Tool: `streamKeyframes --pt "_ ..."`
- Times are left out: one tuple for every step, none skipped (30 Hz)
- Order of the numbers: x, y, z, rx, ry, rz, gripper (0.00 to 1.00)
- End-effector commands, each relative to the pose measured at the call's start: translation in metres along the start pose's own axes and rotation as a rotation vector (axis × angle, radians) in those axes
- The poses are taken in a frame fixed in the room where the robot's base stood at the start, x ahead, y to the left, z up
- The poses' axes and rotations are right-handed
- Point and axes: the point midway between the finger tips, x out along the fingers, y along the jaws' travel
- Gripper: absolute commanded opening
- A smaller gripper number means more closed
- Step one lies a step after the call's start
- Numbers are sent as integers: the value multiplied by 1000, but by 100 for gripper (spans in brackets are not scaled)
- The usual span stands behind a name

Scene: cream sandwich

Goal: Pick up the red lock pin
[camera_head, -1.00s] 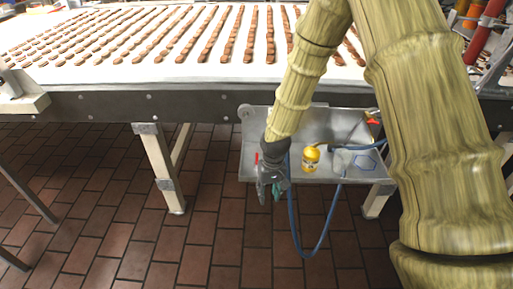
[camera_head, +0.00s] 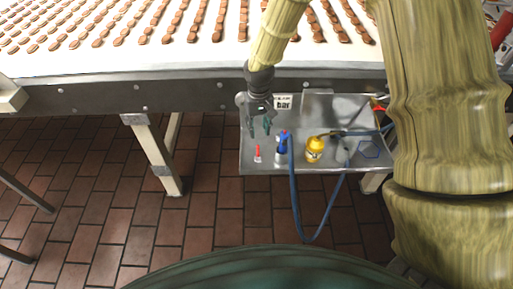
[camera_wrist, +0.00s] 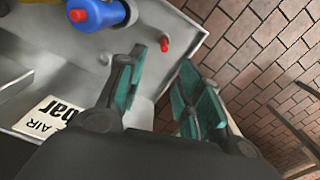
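The red lock pin (camera_head: 257,154) stands at the left front of the grey metal tray, with a pale lower part under its red top. In the wrist view the red pin (camera_wrist: 165,44) shows near the tray's edge, beyond my fingertips and a little left of the gap between them. My gripper (camera_head: 260,134) hangs over the tray's left part, behind and above the pin. In the wrist view its two teal-padded fingers (camera_wrist: 171,68) are apart with nothing between them.
A sign (camera_head: 283,102) stands at the back. The conveyor (camera_head: 100,62) with sandwich rows lies behind.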

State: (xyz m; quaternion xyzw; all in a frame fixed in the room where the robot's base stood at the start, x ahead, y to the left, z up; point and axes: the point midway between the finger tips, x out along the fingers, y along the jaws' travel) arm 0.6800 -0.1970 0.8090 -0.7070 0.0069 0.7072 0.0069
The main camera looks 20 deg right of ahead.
Motion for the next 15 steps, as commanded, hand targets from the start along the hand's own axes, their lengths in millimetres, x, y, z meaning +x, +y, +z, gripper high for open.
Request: streamKeyframes --pt "8 0 1 -1 -3 0 35" --pt "12 0 1 -1 -3 1 35" --pt "17 0 1 -1 -3 1 35" --pt "20 0 1 0 -2 1 35" --pt "24 0 1 0 -2 0 35" --pt "28 0 1 0 -2 0 35" --pt "30 0 1 0 -2 0 35" --pt "32 0 1 0 -2 0 35" --pt "35 0 1 0 -2 0 35" --pt "37 0 1 0 -2 0 35" --pt "38 0 1 0 -2 0 35" --pt "39 0 1 0 -1 0 35" --pt "39 0 1 -1 -1 0 35" --pt "40 0 2 -1 -1 0 35" --pt "42 -1 2 -1 -1 0 35"
